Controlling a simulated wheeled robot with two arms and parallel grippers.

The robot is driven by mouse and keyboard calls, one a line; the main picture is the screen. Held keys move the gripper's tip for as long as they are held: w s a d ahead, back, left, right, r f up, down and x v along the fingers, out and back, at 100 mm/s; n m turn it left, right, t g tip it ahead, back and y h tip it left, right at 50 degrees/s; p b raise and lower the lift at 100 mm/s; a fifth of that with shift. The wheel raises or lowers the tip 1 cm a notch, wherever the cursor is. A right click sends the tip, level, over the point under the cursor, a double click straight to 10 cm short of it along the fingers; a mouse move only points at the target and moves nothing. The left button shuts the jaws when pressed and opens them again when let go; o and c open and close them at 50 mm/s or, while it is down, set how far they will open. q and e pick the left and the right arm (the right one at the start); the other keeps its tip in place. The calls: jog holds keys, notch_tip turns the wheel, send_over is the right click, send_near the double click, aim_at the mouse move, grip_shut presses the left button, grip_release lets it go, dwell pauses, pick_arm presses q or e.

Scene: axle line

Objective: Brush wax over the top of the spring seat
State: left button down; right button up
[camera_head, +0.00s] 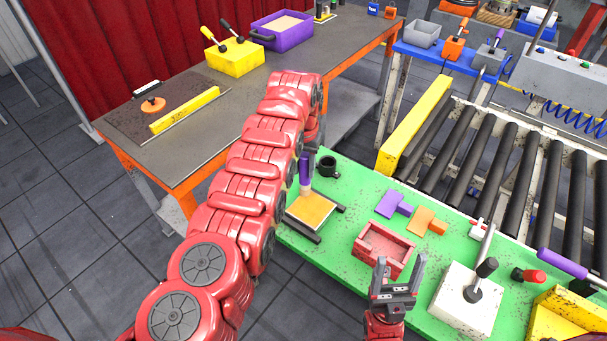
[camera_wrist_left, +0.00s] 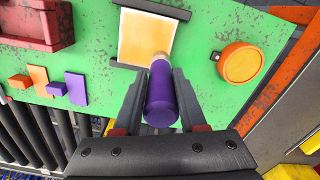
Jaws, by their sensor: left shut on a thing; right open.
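The spring seat appears to be the square plate with an orange top and pale border (camera_head: 309,208) lying between dark bars on the green bench; it also shows in the left wrist view (camera_wrist_left: 146,38). My left gripper (camera_wrist_left: 160,90) is shut on a purple-handled brush (camera_wrist_left: 161,98), whose pale tip is over or on the plate's edge; contact cannot be told. The brush also shows in the head view (camera_head: 305,170), but the left fingers are mostly hidden by my arm. A round orange-topped pot (camera_wrist_left: 240,63) stands beside the plate. My right gripper (camera_head: 399,265) is open and empty.
On the green bench are a red tray (camera_head: 385,248), purple (camera_head: 392,205) and orange (camera_head: 427,221) blocks, and a white box with a lever (camera_head: 466,300). A roller conveyor (camera_head: 490,150) runs behind. A grey table (camera_head: 190,110) stands left.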

aim_at(304, 157)
pick_arm(q)
jog(key=shift+r+b, duration=0.3)
jog(key=shift+r, duration=2.1)
